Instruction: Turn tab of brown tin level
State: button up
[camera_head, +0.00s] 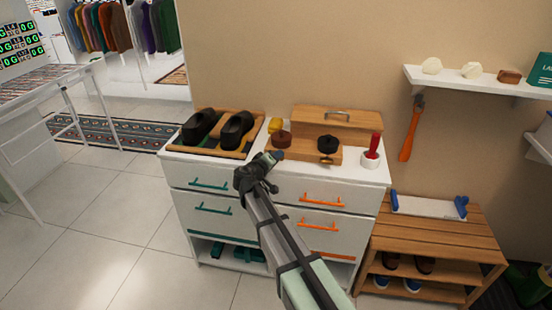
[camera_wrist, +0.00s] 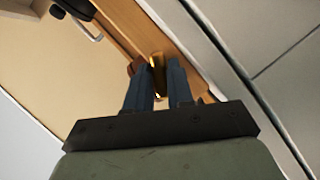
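The brown tin (camera_head: 281,138) sits on the white cabinet top, beside the front left of the wooden box. In the wrist view a small part of the brown tin (camera_wrist: 137,66) shows beyond the left finger. A brass tab (camera_wrist: 157,68) stands between my fingertips, its length running roughly along the fingers. My gripper (camera_head: 273,156) is just in front of the brown tin; in the wrist view its blue-grey fingers (camera_wrist: 160,72) are apart, one on each side of the tab. The tab is hidden by the gripper in the head view. I cannot tell whether both fingers touch it.
A black tin (camera_head: 327,142) with a brass tab (camera_head: 327,158) stands to the right. The wooden box (camera_head: 338,117) with a handle is behind. A yellow object (camera_head: 275,125), a red-handled item in a white holder (camera_head: 371,155), and black shoes on a tray (camera_head: 178,149) are nearby.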

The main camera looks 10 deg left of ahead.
grip_shut()
jog(key=shift+f+n+t+h, duration=0.1)
jog(key=shift+n+t+h, duration=0.4)
jog(key=shift+n, duration=0.7)
jog(key=shift+n+t+h, duration=0.4)
jog(key=shift+n, duration=1.1)
jog(key=shift+o, duration=1.8)
grip_release()
